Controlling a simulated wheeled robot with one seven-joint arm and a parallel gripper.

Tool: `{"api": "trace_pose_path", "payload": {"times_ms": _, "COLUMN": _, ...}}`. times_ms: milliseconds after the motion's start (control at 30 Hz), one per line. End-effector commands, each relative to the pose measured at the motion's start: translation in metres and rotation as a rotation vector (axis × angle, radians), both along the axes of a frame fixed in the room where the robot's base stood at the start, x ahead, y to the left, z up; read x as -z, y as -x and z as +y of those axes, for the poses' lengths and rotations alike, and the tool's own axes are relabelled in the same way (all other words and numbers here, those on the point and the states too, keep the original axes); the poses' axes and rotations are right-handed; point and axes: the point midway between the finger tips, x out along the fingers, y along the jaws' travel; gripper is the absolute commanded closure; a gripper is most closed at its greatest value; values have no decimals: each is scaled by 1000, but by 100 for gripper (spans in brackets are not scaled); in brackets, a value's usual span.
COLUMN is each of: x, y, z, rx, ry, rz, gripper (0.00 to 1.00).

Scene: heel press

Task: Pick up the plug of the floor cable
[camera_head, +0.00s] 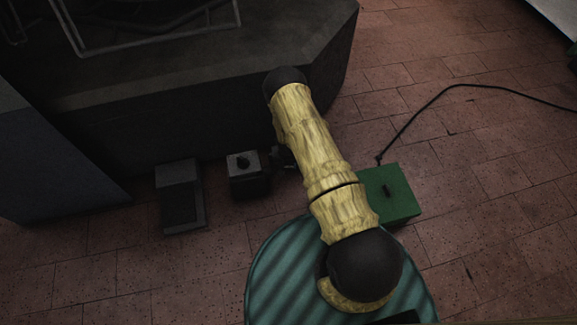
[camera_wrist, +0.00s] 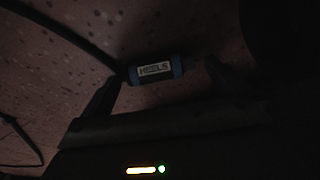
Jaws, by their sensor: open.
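The plug (camera_wrist: 154,70) shows in the wrist view as a short dark blue cylinder with a pale label reading HEELS. It lies on the speckled floor, with a black cable (camera_wrist: 62,32) running from its left end toward the upper left. My gripper (camera_wrist: 162,73) is open, its dark fingers appearing left and right of the plug. The left finger looks close to the plug's left end; I cannot tell whether they touch. The picture is too dark to judge the height above the floor. In the head view my arm hides most of the gripper area, and I cannot make out the plug.
In the head view, a black box with a knob (camera_head: 248,175) and a grey pedal (camera_head: 180,190) stand by the dark machine base (camera_head: 130,135). A green box (camera_head: 397,194) sits right of my arm, with a black cable (camera_head: 440,92) near it. Tiled floor at right is mostly clear.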

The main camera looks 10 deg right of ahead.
Motion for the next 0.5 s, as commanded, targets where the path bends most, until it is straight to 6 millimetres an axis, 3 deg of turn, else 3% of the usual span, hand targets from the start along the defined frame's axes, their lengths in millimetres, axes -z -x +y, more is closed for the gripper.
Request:
{"api": "trace_pose_path", "payload": {"times_ms": 167, "x": 0, "y": 0, "z": 0, "rx": 0, "ry": 0, "rz": 0, "gripper": 0}}
{"api": "trace_pose_path", "payload": {"times_ms": 400, "x": 0, "y": 0, "z": 0, "rx": 0, "ry": 0, "rz": 0, "gripper": 43}}
{"api": "trace_pose_path", "payload": {"times_ms": 500, "x": 0, "y": 0, "z": 0, "rx": 0, "ry": 0, "rz": 0, "gripper": 52}}
